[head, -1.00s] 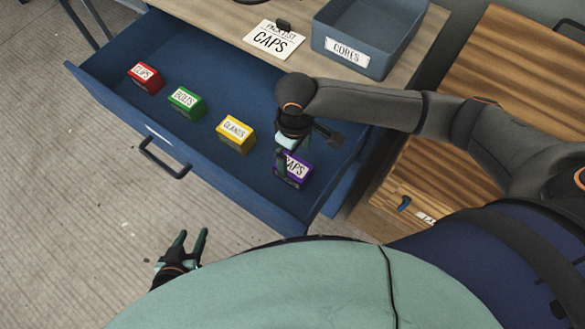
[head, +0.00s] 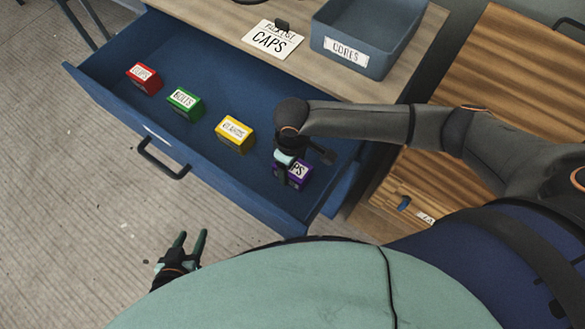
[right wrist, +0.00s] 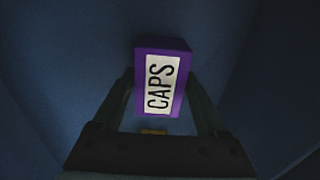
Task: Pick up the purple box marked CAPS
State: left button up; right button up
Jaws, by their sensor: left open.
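The purple box marked CAPS (head: 299,172) sits at the right end of the row in the open blue drawer. My right gripper (head: 284,172) is down over it and hides part of its label. In the right wrist view, the box (right wrist: 160,83) lies between the two fingers of my right gripper (right wrist: 162,92), one finger along each side. The fingers look open around the box; whether they touch it is hard to tell. My left gripper (head: 190,243) is open and empty, low outside the drawer front.
The blue drawer (head: 110,95) also holds a yellow box (head: 235,134), a green box (head: 185,103) and a red box (head: 145,78). A CAPS card (head: 271,40) and a blue-grey bin marked CORES (head: 347,50) are on the top behind. A wooden cabinet (head: 500,80) stands at right.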

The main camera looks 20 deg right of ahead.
jog(key=c, duration=1.1)
